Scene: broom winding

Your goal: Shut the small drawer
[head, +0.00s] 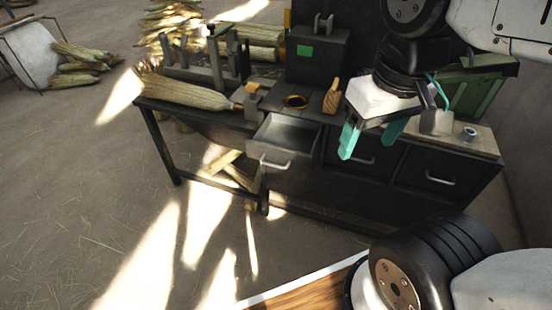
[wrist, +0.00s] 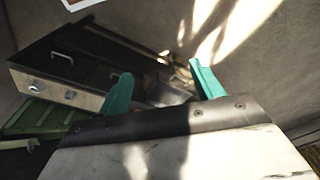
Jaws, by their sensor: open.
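The small drawer (head: 276,161) is at the left of the drawer row under the dark workbench top. It is pulled out, its pale, empty-looking inside showing from above, with a bar handle on its front. My gripper (head: 369,140) is open and empty, with teal fingers pointing down. In the head view it appears to the right of the open drawer, in front of the bench; its exact distance is unclear. In the wrist view, a pale grey surface, probably the open drawer (wrist: 168,94), shows between my fingers (wrist: 162,88), partly hidden by the gripper body.
Two other drawers (head: 440,180) to the right look closed. Corn brooms lie behind. The floor front left is clear.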

